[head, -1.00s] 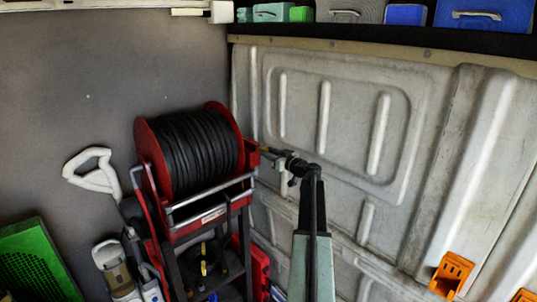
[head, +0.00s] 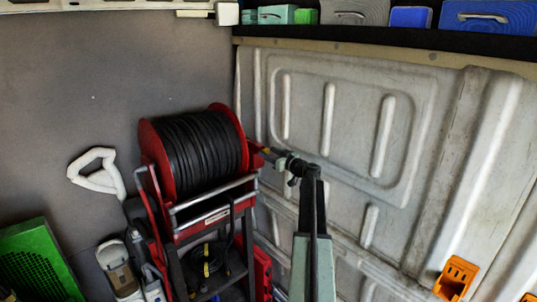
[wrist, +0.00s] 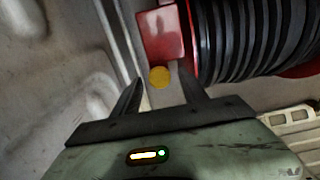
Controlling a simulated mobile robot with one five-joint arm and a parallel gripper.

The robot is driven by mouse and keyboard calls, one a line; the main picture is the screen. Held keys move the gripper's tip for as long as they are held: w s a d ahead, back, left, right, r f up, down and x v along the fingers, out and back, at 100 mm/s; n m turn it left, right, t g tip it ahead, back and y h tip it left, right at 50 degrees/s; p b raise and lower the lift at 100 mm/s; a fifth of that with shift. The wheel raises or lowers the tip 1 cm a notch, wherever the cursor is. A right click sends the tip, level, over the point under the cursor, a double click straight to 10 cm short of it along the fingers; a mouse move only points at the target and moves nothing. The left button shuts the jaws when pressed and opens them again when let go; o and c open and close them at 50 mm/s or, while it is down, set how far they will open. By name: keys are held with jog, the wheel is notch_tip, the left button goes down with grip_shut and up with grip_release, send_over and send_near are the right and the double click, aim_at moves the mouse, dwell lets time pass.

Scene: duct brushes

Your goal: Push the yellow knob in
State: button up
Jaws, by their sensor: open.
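The yellow knob (wrist: 159,77) is a small round disc in the wrist view, just below a red block on the side of the hose reel. My gripper (wrist: 160,88) is open. Its two dark fingers stand left and right of the knob, with the knob centred between their tips. I cannot tell whether anything touches it. In the head view my gripper (head: 272,154) is at the right side of the reel, close to the red block. The knob is too small to make out surely there.
The red reel (head: 195,150) with black hose stands on a metal frame, left of my arm. A ribbed pale wall panel (head: 345,130) rises behind and to the right. Orange holders (head: 455,277) are at lower right, a green crate (head: 38,262) at lower left.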

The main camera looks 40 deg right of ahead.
jog(key=s, duration=0.7)
jog(key=shift+s+a, duration=0.25)
jog(key=w+a+f+n+g+y, duration=0.1)
jog(key=w+a+f+g+y, duration=0.3)
jog(key=a, duration=0.9)
jog(key=w+a+f+n+g+y+b, duration=0.15)
jog(key=a+f, duration=0.45)
jog(key=a, duration=0.7)
jog(key=w+a+f+g+y+p, duration=0.1)
jog(key=w+a+f+g+y, duration=0.3)
jog(key=a, duration=0.9)
jog(key=s+a+f+m+g+h, duration=0.1)
jog(key=s+a+f+g+h, duration=0.3)
jog(key=s+a, duration=0.5)
jog(key=s+a+f+g+h+b, duration=0.1)
jog(key=s+a+f+g+h, duration=0.3)
jog(key=s+a+f, duration=0.4)
jog(key=s+a, duration=0.2)
jog(key=a, duration=0.5)
jog(key=shift+m+b, duration=0.3)
jog(key=shift+m, duration=0.05)
